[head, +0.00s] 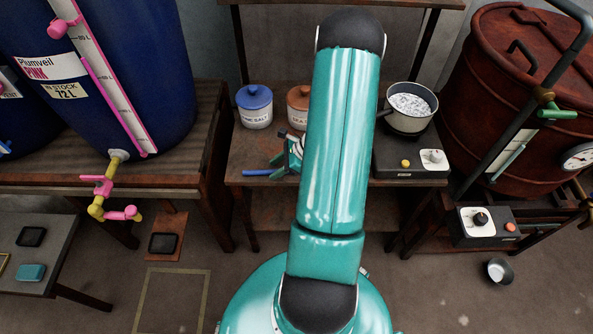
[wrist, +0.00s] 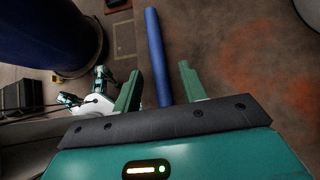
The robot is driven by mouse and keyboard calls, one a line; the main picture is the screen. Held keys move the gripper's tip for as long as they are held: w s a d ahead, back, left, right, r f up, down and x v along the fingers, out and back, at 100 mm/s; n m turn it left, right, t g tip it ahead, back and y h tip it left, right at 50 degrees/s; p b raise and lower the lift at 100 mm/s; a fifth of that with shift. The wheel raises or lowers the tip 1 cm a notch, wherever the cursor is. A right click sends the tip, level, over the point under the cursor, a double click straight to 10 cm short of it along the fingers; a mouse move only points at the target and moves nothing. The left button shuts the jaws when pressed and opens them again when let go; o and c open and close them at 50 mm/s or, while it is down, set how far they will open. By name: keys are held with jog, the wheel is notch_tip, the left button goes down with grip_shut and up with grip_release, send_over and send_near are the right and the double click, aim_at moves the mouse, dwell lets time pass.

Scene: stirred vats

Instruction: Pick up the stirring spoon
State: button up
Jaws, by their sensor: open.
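A blue rod-like handle, which looks like the stirring spoon (head: 258,172), lies at the front of the wooden table in the head view, pointing left. Its right part is hidden behind my arm, and no spoon bowl shows. My gripper (head: 289,156) is just above its visible right part, mostly covered by my arm. In the wrist view the blue handle (wrist: 154,45) runs from the top down between the two fingers of my gripper (wrist: 160,88). The fingers are open, with space on both sides of the handle; I cannot tell whether they touch it.
Behind my gripper stand a blue-lidded salt jar (head: 255,108) and an orange-brown jar (head: 298,105). A pot of white contents (head: 409,124) sits on a black hot plate (head: 400,166) at right. A large blue drum (head: 165,60) and a rust-red vat (head: 470,95) flank the table.

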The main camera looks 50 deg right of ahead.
jog(key=shift+w+a+f, duration=0.2)
jog(key=shift+f, duration=0.05)
grip_shut()
jog(key=shift+r, duration=0.1)
